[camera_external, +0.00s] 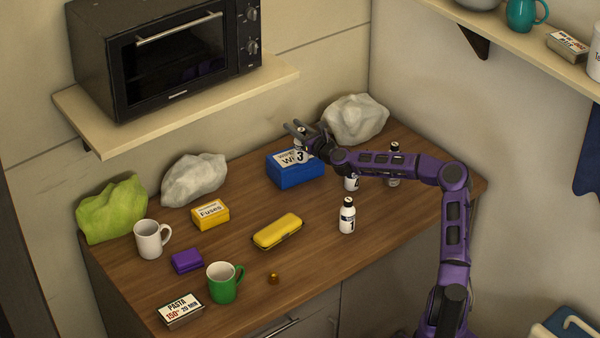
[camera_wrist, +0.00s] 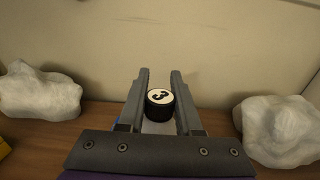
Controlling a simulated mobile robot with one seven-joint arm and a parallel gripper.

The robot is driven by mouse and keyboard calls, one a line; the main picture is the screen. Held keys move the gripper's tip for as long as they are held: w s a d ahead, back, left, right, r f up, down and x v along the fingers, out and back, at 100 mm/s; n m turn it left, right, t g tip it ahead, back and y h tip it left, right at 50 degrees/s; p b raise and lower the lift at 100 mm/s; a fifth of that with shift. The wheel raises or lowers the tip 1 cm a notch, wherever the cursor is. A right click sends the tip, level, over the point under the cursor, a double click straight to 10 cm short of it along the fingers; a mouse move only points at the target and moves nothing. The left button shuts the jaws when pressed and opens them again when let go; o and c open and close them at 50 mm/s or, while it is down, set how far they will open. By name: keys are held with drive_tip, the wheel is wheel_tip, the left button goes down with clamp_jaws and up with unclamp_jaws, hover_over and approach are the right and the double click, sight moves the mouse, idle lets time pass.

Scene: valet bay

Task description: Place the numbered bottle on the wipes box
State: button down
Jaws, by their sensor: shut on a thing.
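A white bottle with a black cap and the number 3 (camera_external: 300,153) is between the fingers of my gripper (camera_external: 297,131). Its cap, also marked 3, shows between the two fingers in the wrist view (camera_wrist: 159,100). My gripper is shut on this bottle (camera_wrist: 158,126). The blue wipes box (camera_external: 296,175), with a white label, stands on the counter right below the bottle. The bottle overlaps the box's label in the external view, and I cannot tell whether its base touches the box top.
Bottle 1 (camera_external: 347,215) stands on the counter (camera_external: 330,262); two more bottles stand partly hidden behind my arm. A crumpled white bag (camera_external: 355,119) is right of the box, a grey one (camera_external: 194,179) left. A yellow case (camera_external: 278,231) and fuses box (camera_external: 211,214) lie in front.

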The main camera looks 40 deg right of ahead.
drive_tip(key=shift+f, duration=0.15)
drive_tip(key=c, duration=0.6)
unclamp_jaws()
drive_tip(key=shift+s, duration=0.1)
drive_tip(key=s, duration=1.1)
drive_tip(key=shift+s, duration=0.4)
drive_tip(key=shift+r, duration=0.2)
